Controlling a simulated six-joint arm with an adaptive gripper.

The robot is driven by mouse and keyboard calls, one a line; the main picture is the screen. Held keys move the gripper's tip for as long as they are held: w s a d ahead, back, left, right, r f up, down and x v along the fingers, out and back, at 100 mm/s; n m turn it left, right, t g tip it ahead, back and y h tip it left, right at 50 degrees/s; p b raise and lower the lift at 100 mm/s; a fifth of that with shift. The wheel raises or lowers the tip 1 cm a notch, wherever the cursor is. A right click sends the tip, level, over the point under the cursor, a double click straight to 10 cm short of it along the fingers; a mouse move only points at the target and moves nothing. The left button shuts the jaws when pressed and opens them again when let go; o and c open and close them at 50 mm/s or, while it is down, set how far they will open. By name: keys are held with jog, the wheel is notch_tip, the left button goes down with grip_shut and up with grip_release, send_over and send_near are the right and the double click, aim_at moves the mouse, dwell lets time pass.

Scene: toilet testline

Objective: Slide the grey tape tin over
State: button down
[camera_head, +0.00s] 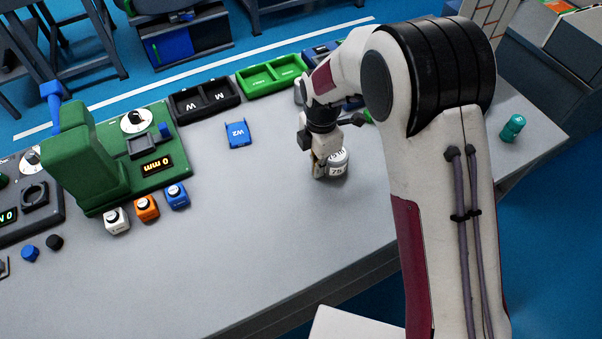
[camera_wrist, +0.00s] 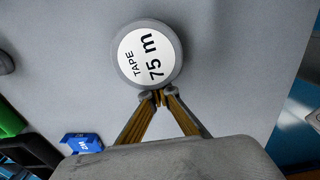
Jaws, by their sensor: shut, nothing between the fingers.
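The grey tape tin (camera_head: 337,164) stands upright on the grey table, right of the middle in the head view. In the wrist view the tin (camera_wrist: 147,54) shows from above, with a round white label reading "TAPE 75 m". My gripper (camera_head: 319,172) is low over the table at the tin's left side. In the wrist view the shut fingertips (camera_wrist: 159,97) meet right at the tin's rim, with nothing between them. They touch the tin or are very close to it; I cannot tell which.
A blue W2 piece (camera_head: 238,134) lies to the left. Black (camera_head: 205,100) and green (camera_head: 271,75) trays line the back edge. A green machine (camera_head: 120,160) and small white, orange and blue blocks stand further left. A teal object (camera_head: 512,128) is at right. The table's front middle is clear.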

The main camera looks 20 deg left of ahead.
aim_at(335, 160)
jog(key=w+d, duration=0.6)
jog(key=shift+w+d, duration=0.25)
jog(key=shift+s+a, duration=0.1)
jog(key=shift+s+a, duration=1.35)
jog(key=shift+a, duration=0.05)
notch_tip(335, 160, up, 10)
jog(key=shift+r, duration=0.1)
